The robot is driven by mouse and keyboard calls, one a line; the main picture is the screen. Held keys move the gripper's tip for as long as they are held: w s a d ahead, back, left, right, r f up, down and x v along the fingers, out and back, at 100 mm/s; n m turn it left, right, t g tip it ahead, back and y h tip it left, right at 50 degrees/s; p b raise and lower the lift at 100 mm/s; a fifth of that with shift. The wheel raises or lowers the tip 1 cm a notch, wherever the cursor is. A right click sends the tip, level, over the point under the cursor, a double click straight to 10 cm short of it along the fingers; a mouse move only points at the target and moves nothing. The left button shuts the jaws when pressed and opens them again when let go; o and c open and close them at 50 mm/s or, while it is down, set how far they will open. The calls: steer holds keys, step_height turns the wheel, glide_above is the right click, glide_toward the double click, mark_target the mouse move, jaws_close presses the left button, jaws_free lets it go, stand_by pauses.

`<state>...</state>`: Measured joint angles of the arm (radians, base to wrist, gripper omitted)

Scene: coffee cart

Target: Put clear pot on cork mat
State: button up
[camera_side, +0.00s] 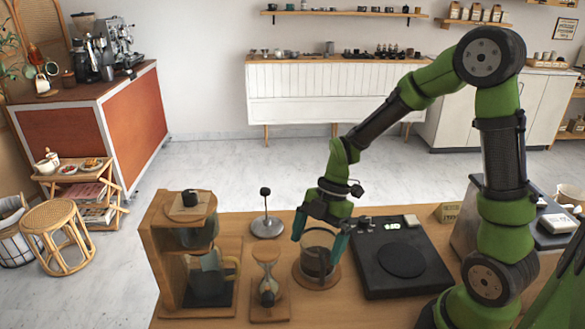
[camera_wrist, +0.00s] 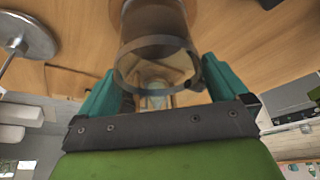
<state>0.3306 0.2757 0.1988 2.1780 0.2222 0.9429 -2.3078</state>
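The clear pot (camera_side: 318,260), a glass vessel with dark contents, stands upright on the round brown cork mat (camera_side: 316,284) on the wooden counter. My gripper (camera_side: 318,239) is low over the pot, with one teal finger on each side of it. In the wrist view the pot (camera_wrist: 154,45) lies between the fingertips (camera_wrist: 158,67), its round rim nearest the camera. The fingers look spread, with a small gap at the pot's sides; contact is hard to judge. Much of the mat is hidden under the pot.
A black scale (camera_side: 400,258) stands close on the right. An hourglass (camera_side: 267,277) and a wooden dripper stand (camera_side: 165,255) are on the left. A metal tamper-like object (camera_side: 266,226) stands behind left; its round base (camera_wrist: 30,35) shows in the wrist view.

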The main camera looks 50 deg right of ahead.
steer(key=v, duration=1.1)
steer(key=s+a+r+m+t+h, duration=0.1)
steer(key=s+a+r+m+t, duration=0.1)
steer(key=m, duration=0.9)
steer(key=s+a+r+m+t+h, duration=0.1)
steer(key=s+r+m+t, duration=0.4)
steer(key=m, duration=0.6)
steer(key=shift+s+a, duration=0.85)
steer(key=shift+s, duration=0.1)
